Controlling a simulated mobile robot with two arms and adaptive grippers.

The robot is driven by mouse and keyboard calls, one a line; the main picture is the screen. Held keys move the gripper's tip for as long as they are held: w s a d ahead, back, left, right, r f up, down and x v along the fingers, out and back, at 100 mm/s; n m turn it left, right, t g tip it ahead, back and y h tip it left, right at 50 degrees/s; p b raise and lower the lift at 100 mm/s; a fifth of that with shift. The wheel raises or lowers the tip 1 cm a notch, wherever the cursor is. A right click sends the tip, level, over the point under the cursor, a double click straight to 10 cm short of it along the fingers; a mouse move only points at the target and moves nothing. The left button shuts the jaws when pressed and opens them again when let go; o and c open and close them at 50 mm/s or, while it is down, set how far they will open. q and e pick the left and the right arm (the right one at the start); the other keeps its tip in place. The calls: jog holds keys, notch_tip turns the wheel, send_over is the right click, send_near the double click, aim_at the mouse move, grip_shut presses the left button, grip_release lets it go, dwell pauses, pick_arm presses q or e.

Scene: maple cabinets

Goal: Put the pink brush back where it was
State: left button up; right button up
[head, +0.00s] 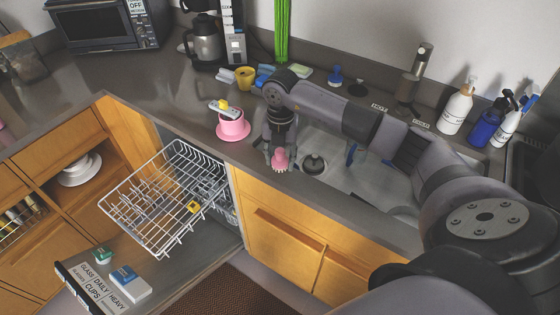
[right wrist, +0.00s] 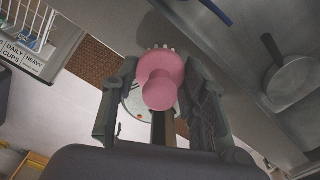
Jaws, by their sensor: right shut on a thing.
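The pink brush (head: 280,160) is held between the fingers of my right gripper (head: 279,146) in the head view. It hangs near the front left edge of the sink (head: 342,178). In the right wrist view the pink brush (right wrist: 162,80) shows its round pink head, with pale bristles at its far end. The right gripper's fingers (right wrist: 160,100) stand on both sides of it. My left gripper is in neither view.
A pink cup on a saucer (head: 233,128) stands just left of the gripper. A blue brush (head: 335,76) stands behind the sink. Bottles (head: 457,108) stand at the right. An open dishwasher rack (head: 165,195) sticks out at lower left. A dark round object (head: 314,164) sits by the sink's front.

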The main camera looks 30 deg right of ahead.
aim_at(280, 159)
notch_tip(280, 159, down, 2)
jog(key=shift+f, duration=0.3)
jog(key=shift+f, duration=0.2)
jog(key=o, duration=1)
jog(key=shift+r, duration=0.1)
